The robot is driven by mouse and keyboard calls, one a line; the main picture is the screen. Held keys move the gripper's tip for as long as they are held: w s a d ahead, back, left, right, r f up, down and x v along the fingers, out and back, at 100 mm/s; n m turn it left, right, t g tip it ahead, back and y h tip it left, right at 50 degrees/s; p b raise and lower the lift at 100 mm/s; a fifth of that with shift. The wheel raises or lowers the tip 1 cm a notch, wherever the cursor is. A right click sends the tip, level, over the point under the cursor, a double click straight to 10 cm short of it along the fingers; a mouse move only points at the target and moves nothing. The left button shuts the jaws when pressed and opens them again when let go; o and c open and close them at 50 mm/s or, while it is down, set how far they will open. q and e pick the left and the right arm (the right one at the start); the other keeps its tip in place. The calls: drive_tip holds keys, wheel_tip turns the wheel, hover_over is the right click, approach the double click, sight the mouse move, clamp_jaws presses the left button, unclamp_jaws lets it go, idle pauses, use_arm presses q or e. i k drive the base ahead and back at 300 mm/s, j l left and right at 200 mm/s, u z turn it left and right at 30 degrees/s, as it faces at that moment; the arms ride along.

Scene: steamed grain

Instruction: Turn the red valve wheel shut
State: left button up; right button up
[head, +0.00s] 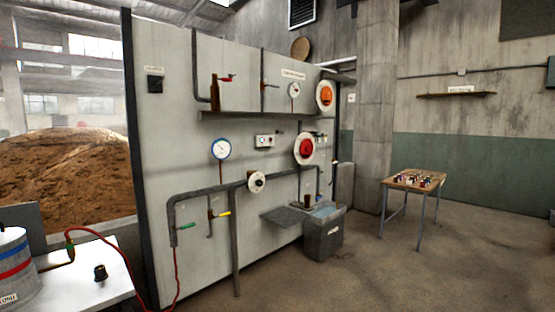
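A round red thing (305,148), which looks like the red valve wheel, sits on a white disc on the right part of the light grey panel (200,120). It is small and some way off, so I cannot tell how far it is turned. A similar orange round thing (326,95) on a white disc is above it to the right. Neither of my grippers is in view.
The panel carries dark pipes, a blue-rimmed gauge (220,149) and green (186,227) and yellow (222,214) lever handles. A grey bin (323,240) stands at its foot. A white table (85,280) is near left, a small wooden table (414,181) right. Open floor lies front right.

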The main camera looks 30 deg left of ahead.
sight(306, 147)
drive_tip(key=u, duration=0.9)
drive_tip(key=i+l+z, duration=0.3)
drive_tip(key=i, duration=0.25)
drive_tip(key=i+l+z, duration=0.1)
drive_tip(key=i+z, duration=0.25)
drive_tip(key=i, duration=0.15)
drive_tip(key=i+z, duration=0.2)
drive_tip(key=i, duration=2.25)
drive_tip(key=i+l+u, duration=0.1)
drive_tip(key=i+u, duration=0.2)
drive_tip(key=i, duration=0.55)
